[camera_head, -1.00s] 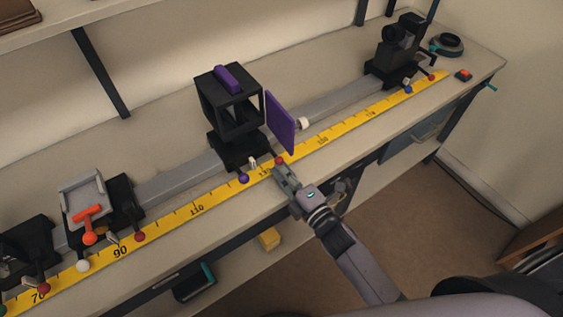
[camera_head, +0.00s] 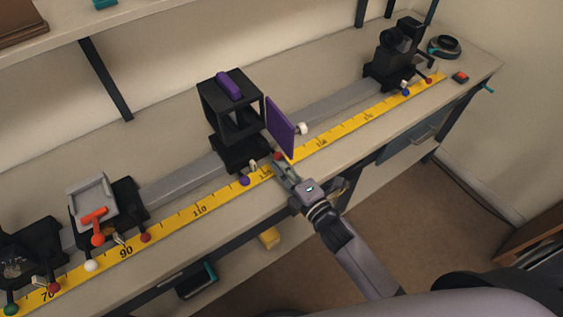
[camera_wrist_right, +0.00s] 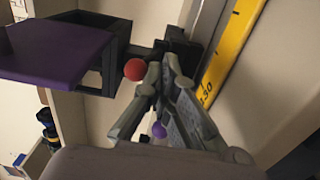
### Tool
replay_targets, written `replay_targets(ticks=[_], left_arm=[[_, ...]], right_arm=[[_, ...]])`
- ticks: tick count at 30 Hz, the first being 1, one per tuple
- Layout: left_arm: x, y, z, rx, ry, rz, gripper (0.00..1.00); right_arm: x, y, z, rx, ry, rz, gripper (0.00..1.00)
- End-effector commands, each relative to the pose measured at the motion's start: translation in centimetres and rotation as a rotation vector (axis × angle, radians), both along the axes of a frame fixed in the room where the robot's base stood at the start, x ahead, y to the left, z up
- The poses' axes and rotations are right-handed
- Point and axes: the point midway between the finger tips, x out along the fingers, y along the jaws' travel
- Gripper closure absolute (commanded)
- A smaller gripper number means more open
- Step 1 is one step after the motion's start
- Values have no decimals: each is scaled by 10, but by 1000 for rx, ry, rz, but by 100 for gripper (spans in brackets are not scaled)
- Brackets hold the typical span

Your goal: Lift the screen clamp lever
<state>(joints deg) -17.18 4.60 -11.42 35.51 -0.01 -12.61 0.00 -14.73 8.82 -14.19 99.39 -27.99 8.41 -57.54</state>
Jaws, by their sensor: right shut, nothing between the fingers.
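A black box-shaped holder (camera_head: 233,110) with a purple panel (camera_head: 281,126) stands on a rail carriage. At its foot is a lever with a red ball knob (camera_head: 277,155); I take it for the screen clamp lever. A purple ball knob (camera_head: 244,181) is to its left. My right gripper (camera_head: 281,163) is shut and empty, its fingertips right at the red knob. In the right wrist view the red knob (camera_wrist_right: 135,69) is beside the fingertips (camera_wrist_right: 162,72), seemingly touching. The lever's arm is mostly hidden. My left gripper is not in view.
A yellow scale (camera_head: 198,211) runs along the bench front beside the grey rail (camera_head: 180,184). Other carriages with knobbed levers stand at the left, one with an orange handle (camera_head: 95,216). A black device (camera_head: 393,62) stands at the far right end.

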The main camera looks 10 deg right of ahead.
Motion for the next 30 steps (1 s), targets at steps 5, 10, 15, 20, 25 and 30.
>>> replay_targets(ticks=[5, 10, 15, 20, 25, 30], left_arm=[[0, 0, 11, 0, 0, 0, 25], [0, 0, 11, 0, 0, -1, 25], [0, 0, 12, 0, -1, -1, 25], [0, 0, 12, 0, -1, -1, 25], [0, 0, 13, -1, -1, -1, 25], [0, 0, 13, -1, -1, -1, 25]], right_arm=[[1, 0, 12, -1, -1, 0, 100], [0, 0, 11, -1, 1, 0, 100], [-14, -5, 8, -1, 2, 0, 100], [-29, -10, 6, -1, 2, 0, 100], [-45, -16, 4, -1, 3, -1, 100], [-59, -21, 2, 0, 1, 0, 100]])
